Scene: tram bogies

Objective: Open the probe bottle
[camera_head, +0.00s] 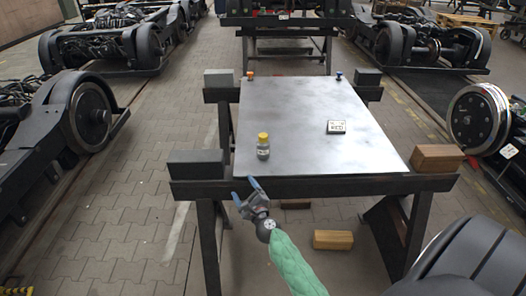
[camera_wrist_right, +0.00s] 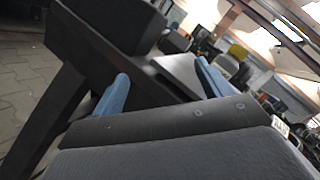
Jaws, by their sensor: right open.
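My right gripper (camera_head: 245,189), on the green-sleeved arm, is open and empty. It is just in front of the table's front beam, below and left of the bottle and apart from it. In the right wrist view its two blue fingers (camera_wrist_right: 162,84) are spread wide. The yellow cap (camera_wrist_right: 237,52) shows there beyond the right finger, which partly hides the bottle. My left gripper is not in view.
A small black-and-white device (camera_head: 336,127) lies on the plate's right side. Small orange (camera_head: 250,75) and blue (camera_head: 339,76) items stand at its far edge. Blocks, one dark (camera_head: 195,163) and one wooden (camera_head: 437,158), sit on the front beam's ends. The plate's middle is clear.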

